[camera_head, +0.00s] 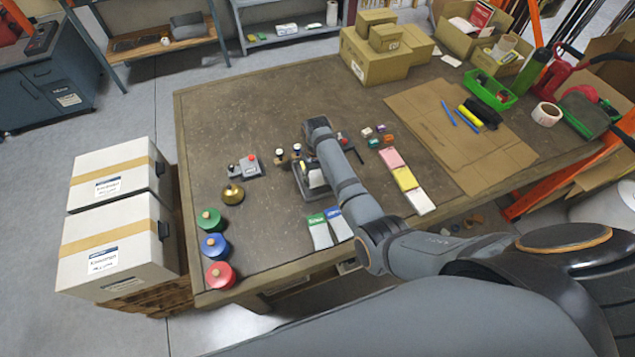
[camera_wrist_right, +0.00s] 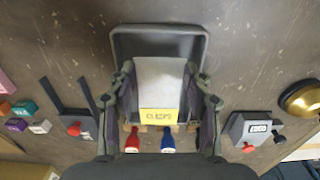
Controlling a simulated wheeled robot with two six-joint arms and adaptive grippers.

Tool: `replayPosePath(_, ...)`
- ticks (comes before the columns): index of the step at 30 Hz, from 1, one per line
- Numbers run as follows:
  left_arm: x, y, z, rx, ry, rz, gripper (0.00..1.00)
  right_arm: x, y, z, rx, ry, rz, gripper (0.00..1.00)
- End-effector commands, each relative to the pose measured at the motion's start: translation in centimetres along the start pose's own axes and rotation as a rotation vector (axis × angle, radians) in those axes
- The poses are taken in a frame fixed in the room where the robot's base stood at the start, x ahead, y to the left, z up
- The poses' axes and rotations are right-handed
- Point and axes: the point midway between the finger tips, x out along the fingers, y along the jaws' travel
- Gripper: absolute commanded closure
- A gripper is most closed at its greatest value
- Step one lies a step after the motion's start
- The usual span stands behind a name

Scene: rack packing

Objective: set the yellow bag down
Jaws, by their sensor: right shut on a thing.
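The yellow bag, a pale grey packet with a yellow label (camera_wrist_right: 160,115), is between the fingers of my right gripper (camera_wrist_right: 163,108), which is shut on it. In the head view only a pale part of the bag (camera_head: 314,177) shows beside my wrist. The bag is above or in a dark grey tray (camera_wrist_right: 160,29); I cannot tell whether it touches the tray floor. The tray's edge also shows in the head view (camera_head: 299,186), partly hidden by my right arm. A green-labelled bag (camera_head: 319,233) and a blue-labelled bag (camera_head: 339,226) lie in front of the tray. My left gripper is not in view.
Red- and blue-topped items (camera_wrist_right: 168,140) stand close to the tray. A grey device with a red knob (camera_head: 247,165) and a brass piece (camera_head: 232,194) stand to the left. Coloured knobbed pieces (camera_head: 215,246) line the left edge. Pink, yellow and white packs (camera_head: 405,180) lie right.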

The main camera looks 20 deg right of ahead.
Motion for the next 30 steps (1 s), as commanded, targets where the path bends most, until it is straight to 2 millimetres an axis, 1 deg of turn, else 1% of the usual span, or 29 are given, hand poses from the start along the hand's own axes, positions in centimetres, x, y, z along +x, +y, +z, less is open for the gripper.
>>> replayPosePath(1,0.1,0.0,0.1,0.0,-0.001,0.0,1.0,1.1,0.1,0.2,0.0,-0.006,0.001,0.81)
replayPosePath(4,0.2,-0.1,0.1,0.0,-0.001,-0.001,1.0,2.4,0.1,0.2,0.001,-0.005,0.001,0.81)
replayPosePath(6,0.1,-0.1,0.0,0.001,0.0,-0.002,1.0,2.7,0.1,0.2,0.001,-0.002,0.0,0.81)
replayPosePath(13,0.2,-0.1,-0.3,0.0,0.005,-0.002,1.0,2.8,0.1,0.2,0.001,-0.002,0.0,0.81)
replayPosePath(16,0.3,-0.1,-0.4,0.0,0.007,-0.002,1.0,3.1,0.1,0.2,0.001,-0.003,0.0,0.81)
replayPosePath(17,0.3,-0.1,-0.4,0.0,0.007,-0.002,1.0,3.0,0.1,0.2,0.001,-0.003,0.0,0.46)
replayPosePath(18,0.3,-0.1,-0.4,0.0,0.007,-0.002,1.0,3.0,0.1,0.2,0.001,-0.003,0.0,0.41)
replayPosePath(26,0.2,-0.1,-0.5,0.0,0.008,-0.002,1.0,3.0,0.1,0.2,0.001,-0.003,0.0,0.4)
replayPosePath(30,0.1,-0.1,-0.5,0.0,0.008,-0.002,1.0,2.0,0.1,0.1,0.001,-0.001,0.0,0.4)
